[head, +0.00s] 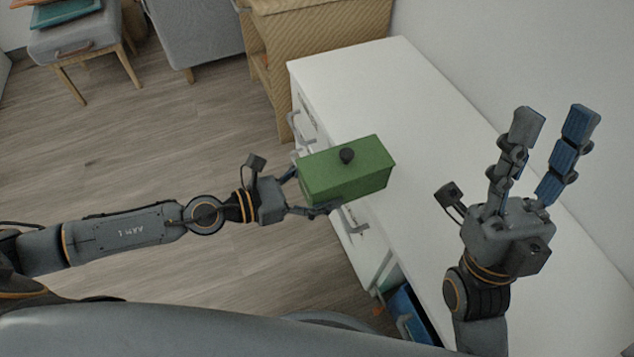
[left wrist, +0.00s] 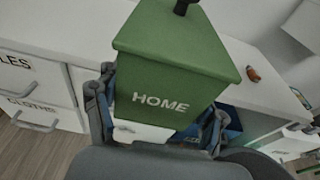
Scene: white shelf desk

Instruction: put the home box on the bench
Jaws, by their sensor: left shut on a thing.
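The home box (head: 345,179) is a green box with a black knob on its lid. Its white HOME lettering shows in the left wrist view (left wrist: 165,95). My left gripper (head: 304,191) is shut on the box, with a finger on either side of it. The box appears over the front edge of the white bench (head: 385,90); I cannot tell whether it touches the top. The bench top also shows behind the box in the left wrist view (left wrist: 70,25). My right gripper (head: 554,122) is open and empty, above the right part of the bench.
The bench front has labelled drawers with handles (left wrist: 40,125). A blue drawer or bin (head: 408,318) stands out low at the front. A small orange-red object (left wrist: 253,73) lies on the bench top. A wicker cabinet (head: 310,45) adjoins the far end. The far bench top is clear.

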